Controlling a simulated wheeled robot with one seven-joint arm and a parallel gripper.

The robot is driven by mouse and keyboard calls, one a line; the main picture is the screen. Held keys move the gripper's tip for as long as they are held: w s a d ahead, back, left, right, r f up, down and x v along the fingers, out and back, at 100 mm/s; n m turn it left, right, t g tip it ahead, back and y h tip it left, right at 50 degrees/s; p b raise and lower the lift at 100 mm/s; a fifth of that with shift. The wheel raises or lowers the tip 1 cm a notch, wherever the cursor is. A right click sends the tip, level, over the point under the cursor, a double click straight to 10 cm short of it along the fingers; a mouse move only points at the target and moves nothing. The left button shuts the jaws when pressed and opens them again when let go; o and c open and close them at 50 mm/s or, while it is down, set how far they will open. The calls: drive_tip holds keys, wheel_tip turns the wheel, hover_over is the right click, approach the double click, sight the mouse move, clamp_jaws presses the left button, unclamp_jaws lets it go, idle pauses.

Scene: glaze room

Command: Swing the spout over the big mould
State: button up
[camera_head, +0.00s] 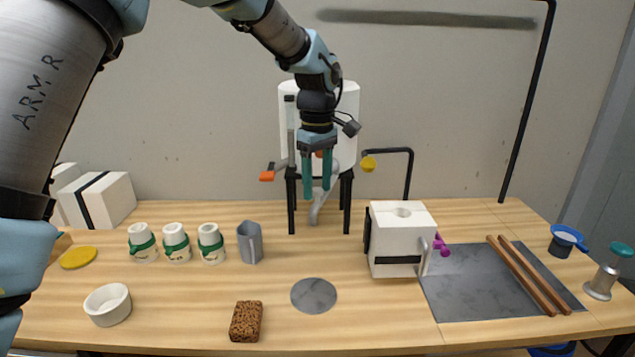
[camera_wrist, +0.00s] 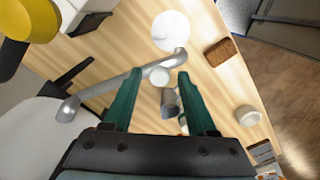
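The grey spout (camera_head: 318,206) is a bent tube by the white tank (camera_head: 347,104) at the back middle. In the wrist view the spout (camera_wrist: 110,88) runs slantwise past my fingertips, its far end near the right finger. My gripper (camera_head: 316,192) points down in front of the tank, green fingers apart; in the wrist view the gripper (camera_wrist: 160,72) is open and holds nothing. I cannot tell whether a finger touches the spout. A large white block mould (camera_head: 389,250) with a top hole and black strap stands right of the spout. Another strapped white block (camera_head: 108,202) is at the back left.
A black post with a yellow knob (camera_head: 368,163) stands behind the large mould. A grey jug (camera_head: 249,243), several green-banded jars (camera_head: 176,243), a brown sponge (camera_head: 246,321), a white bowl (camera_head: 108,305) and a round grey disc (camera_head: 314,295) are on the table. Wooden sticks (camera_head: 525,276) lie right.

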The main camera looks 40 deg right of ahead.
clamp_jaws()
idle(1.2)
